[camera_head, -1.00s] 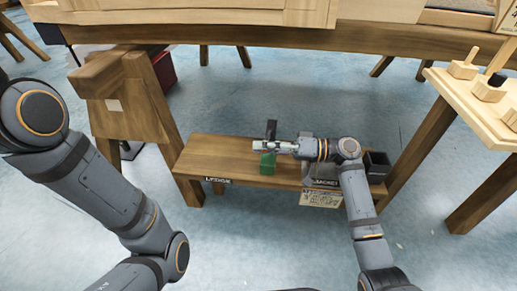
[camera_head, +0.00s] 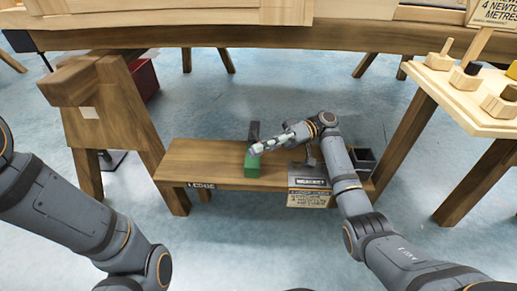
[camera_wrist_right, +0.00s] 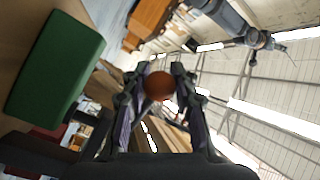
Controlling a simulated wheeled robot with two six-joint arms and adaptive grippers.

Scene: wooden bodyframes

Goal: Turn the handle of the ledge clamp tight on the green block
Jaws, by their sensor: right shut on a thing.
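The green block (camera_head: 252,163) stands on the low wooden bench, and it also fills the upper left of the right wrist view (camera_wrist_right: 55,65). A dark upright part, seemingly of the ledge clamp (camera_head: 254,130), shows just behind the block; the rest of the clamp is mostly hidden by my gripper. My right gripper (camera_head: 257,149) is at the block's top right side. In the right wrist view its fingers are shut on a round brown knob (camera_wrist_right: 158,86), which looks like the clamp handle. My left arm is at the left, its gripper out of view.
The low bench (camera_head: 215,160) carries a dark label at its front left edge. A grey block with signs (camera_head: 308,175) and a dark open box (camera_head: 362,160) stand to the right. A workbench edge runs above, with a wooden trestle (camera_head: 110,110) at left and a peg table (camera_head: 470,100) at right.

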